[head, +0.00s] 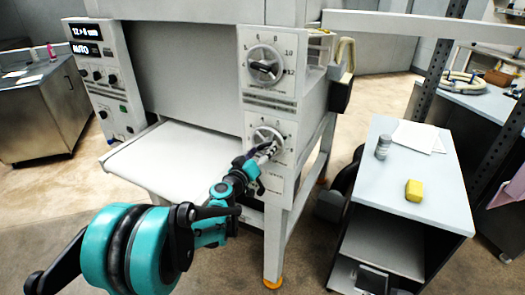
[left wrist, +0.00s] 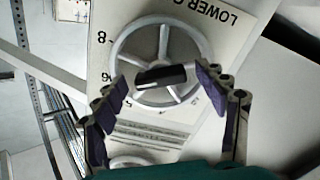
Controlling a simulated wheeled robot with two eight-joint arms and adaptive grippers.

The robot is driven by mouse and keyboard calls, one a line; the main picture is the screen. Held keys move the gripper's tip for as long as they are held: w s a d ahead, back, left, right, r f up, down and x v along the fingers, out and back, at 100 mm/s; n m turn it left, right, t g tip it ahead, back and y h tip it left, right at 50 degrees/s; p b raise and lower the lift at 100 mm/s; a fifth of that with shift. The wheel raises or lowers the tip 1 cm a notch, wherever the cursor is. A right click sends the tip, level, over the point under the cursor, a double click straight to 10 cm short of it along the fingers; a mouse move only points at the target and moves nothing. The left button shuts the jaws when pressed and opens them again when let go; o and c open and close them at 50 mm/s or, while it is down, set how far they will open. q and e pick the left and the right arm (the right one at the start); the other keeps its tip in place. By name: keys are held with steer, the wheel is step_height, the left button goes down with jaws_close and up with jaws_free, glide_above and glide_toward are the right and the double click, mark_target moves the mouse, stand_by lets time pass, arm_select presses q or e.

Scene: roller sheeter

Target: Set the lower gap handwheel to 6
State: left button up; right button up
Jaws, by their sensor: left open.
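The lower gap handwheel (head: 266,137) is a silver spoked wheel on the white front panel of the sheeter, below a similar upper handwheel (head: 264,65). In the left wrist view the lower handwheel (left wrist: 167,45) appears upside down, with a black grip bar (left wrist: 160,77) across it and an 8 on the dial to its left. My left gripper (head: 262,155) is in front of the lower wheel. Its purple-padded fingers (left wrist: 164,86) are apart, one on either side of the black bar, with visible gaps. The pointer setting cannot be read clearly.
A white conveyor table (head: 170,160) extends left of the dial panel. A control panel (head: 100,80) with a display stands at the far left. At right, a cart (head: 400,195) holds a yellow block (head: 414,190) and a grey jar (head: 383,147).

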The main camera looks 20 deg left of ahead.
arm_select(q)
steer(key=s+a, duration=0.2)
steer(key=s, duration=0.9)
steer(key=shift+s+a, duration=0.15)
steer(key=shift+s, duration=0.25)
steer(key=s+d+f+m+g+h, duration=0.1)
steer(key=s+d+f+m+g, duration=0.15)
steer(key=s+d, duration=0.3)
steer(key=s+d+f+m+g+h, duration=0.1)
steer(key=s+d+f+m+g, duration=0.1)
steer(key=s+d+g, duration=0.3)
steer(key=s+a+f+g+y, duration=0.1)
steer(key=s+a+f+y, duration=0.1)
steer(key=s, duration=0.5)
steer(key=s+a+f+g+y, duration=0.2)
steer(key=s+a+f+y, duration=0.1)
steer(key=s, duration=0.4)
steer(key=shift+s+a+f+n, duration=0.2)
steer(key=shift+s+f+n, duration=0.1)
steer(key=shift+f+n, duration=0.05)
